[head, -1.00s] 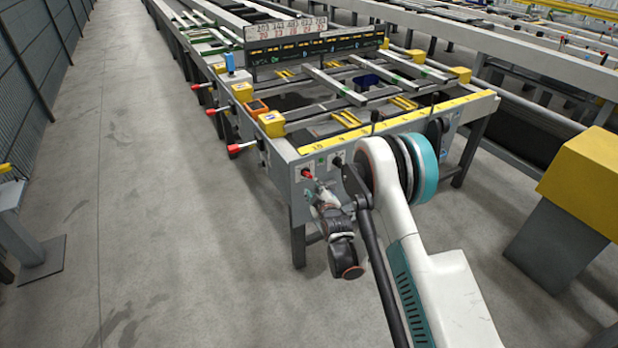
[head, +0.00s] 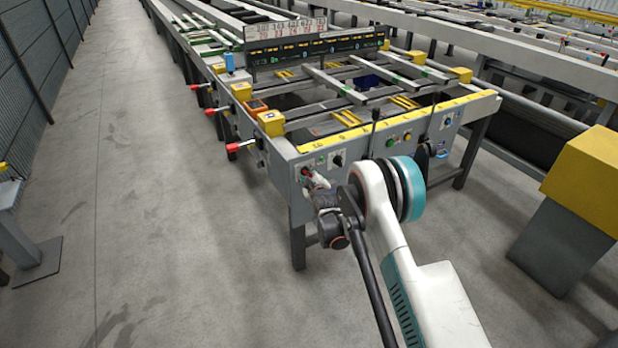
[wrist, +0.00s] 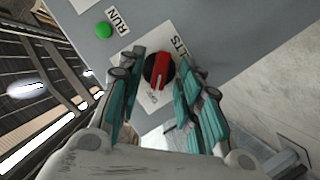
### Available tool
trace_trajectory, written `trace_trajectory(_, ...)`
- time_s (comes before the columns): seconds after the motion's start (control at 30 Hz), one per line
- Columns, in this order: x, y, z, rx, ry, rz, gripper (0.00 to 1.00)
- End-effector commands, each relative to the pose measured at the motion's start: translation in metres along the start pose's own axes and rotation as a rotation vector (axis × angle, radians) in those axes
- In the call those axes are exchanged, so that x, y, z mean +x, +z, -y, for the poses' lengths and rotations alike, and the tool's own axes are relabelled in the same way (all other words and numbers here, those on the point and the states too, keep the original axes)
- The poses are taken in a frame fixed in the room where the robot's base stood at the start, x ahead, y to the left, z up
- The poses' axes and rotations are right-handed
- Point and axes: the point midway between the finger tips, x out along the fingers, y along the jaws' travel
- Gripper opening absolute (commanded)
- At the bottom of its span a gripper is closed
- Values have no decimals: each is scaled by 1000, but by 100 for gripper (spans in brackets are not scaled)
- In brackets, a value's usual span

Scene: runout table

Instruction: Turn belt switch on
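The belt switch (wrist: 159,71) is a round black dial with a red handle on the grey panel. A white label plate lies around it, and its lettering is partly hidden by a finger. The red handle points roughly down in the wrist view. My gripper (wrist: 161,80) is open, with one teal finger on each side of the switch. Gaps show between the fingers and the dial, and I cannot tell whether either touches it.
A green button (wrist: 103,30) marked RUN sits on the panel beside the switch. The runout table (head: 300,205) has red-tipped handles (head: 233,147) along its left side. A yellow-topped stand (head: 590,185) is at the right.

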Motion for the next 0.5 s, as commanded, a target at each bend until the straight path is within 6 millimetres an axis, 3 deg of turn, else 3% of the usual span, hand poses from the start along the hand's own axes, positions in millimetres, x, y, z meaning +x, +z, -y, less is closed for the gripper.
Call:
trace_trajectory(0.03, 0, 0, 0, 0, 0, 0, 32)
trace_trajectory(0.17, 0, 0, 0, 0, 0, 0, 3)
trace_trajectory(0.2, 0, 0, 0, 0, 0, 0, 0)
trace_trajectory(0.5, 0, 0, 0, 10, -4, 0, 0)
